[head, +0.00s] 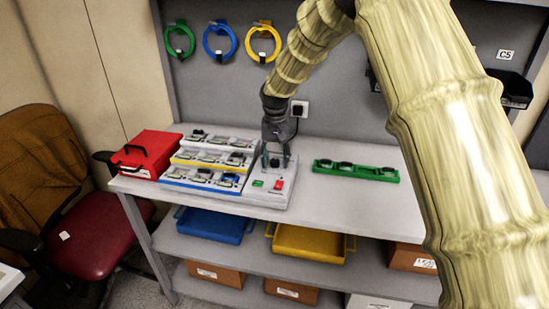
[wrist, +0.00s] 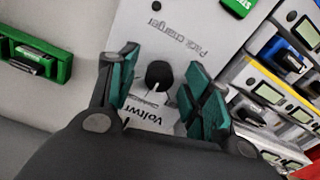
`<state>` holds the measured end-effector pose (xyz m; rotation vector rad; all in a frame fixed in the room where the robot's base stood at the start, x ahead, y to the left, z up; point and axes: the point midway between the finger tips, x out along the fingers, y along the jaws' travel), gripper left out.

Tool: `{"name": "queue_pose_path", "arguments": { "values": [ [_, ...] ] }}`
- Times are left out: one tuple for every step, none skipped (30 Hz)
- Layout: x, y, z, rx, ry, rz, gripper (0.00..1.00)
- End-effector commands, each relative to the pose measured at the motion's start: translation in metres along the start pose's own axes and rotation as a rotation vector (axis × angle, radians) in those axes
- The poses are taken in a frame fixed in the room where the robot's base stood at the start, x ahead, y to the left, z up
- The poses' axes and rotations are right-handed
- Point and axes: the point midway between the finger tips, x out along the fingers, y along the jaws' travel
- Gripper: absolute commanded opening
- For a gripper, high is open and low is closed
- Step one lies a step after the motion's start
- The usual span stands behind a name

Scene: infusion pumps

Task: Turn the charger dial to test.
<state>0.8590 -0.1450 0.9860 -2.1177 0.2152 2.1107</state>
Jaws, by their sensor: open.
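The pack charger (head: 265,190) is a grey panel on the bench with a green and a red control on its front part. Its black dial (wrist: 158,75) has a light pointer line and sits in the middle of the wrist view, with printed words around it. In the head view the dial (head: 274,162) shows small between the fingers. My gripper (head: 276,161) is open above the charger. In the wrist view its teal fingertips (wrist: 157,82) stand on either side of the dial, with gaps to it. Contact is not visible. The dial's scale labels are too small to read.
Racks of pumps or packs (head: 205,176) stand left of the charger, beside a red case (head: 150,152). A green tray (head: 356,170) with several dark items lies to the right. The bench (head: 325,205) is bare around it. Coloured hoses (head: 220,42) hang on the back panel.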

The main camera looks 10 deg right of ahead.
Motion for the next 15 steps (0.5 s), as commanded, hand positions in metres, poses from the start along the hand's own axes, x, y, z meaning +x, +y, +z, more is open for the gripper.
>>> {"name": "queue_pose_path", "arguments": {
  "values": [
    [0.0014,-0.0004,-0.0017,0.000,-0.001,0.000,0.49],
    [0.0024,-0.0007,-0.0030,0.000,-0.002,0.000,0.49],
    [0.0038,-0.0009,-0.0044,0.000,-0.004,0.001,0.49],
    [0.0048,-0.0011,-0.0052,0.000,-0.005,0.001,0.49],
    [0.0055,-0.0012,-0.0059,0.000,-0.006,0.001,0.49],
    [0.0063,-0.0014,-0.0067,0.000,-0.007,0.001,0.42],
    [0.0067,-0.0014,-0.0071,0.000,-0.007,0.001,0.37],
    [0.0071,-0.0015,-0.0075,0.000,-0.008,0.001,0.31],
    [0.0073,-0.0016,-0.0078,0.000,-0.008,0.002,0.24],
    [0.0074,-0.0016,-0.0079,0.000,-0.008,0.002,0.19],
    [0.0073,-0.0016,-0.0080,0.000,-0.008,0.002,0.13],
    [0.0071,-0.0016,-0.0079,0.000,-0.008,0.001,0.06],
    [0.0070,-0.0017,-0.0078,0.000,-0.008,0.001,0.04],
    [0.0070,-0.0017,-0.0079,0.000,-0.008,0.001,0.04],
    [0.0068,-0.0017,-0.0079,0.000,-0.008,0.001,0.03]
  ]
}}
